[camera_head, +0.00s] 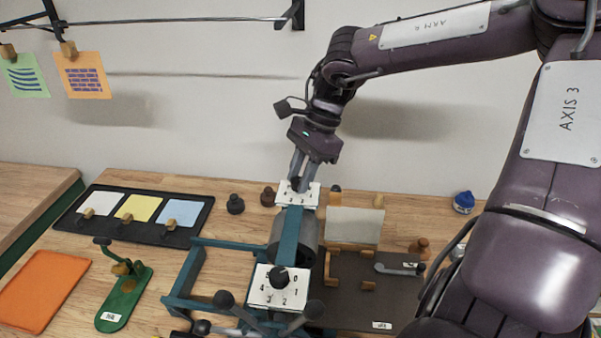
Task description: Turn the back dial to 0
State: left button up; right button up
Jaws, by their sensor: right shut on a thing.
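The back dial has a white number plate (310,196) at the rear of a teal frame (288,236). My right gripper (297,180) comes down from above and is shut on the back dial's dark knob (295,185). The fingers hide much of the knob, and its pointing direction cannot be told. The front dial's black knob (279,278) sits on a white plate (259,293) with the numbers 0 to 5 around it. A grey cylinder (305,238) lies in the frame between the dials. My left gripper is not in view.
A black tray (70,217) with coloured cards, a green stand (128,300) and an orange mat (42,290) lie left. A dark board (350,305) with wooden parts and a blue pot (463,202) are right.

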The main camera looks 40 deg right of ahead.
jog(key=shift+w+n, duration=0.1)
jog(key=shift+n, duration=0.5)
jog(key=o, duration=1)
jog(key=shift+d, duration=0.1)
jog(key=b+v, duration=0.1)
jog(key=v, duration=0.6)
jog(key=shift+r, duration=0.35)
jog(key=shift+d, duration=0.2)
jog(key=shift+a+f, duration=0.1)
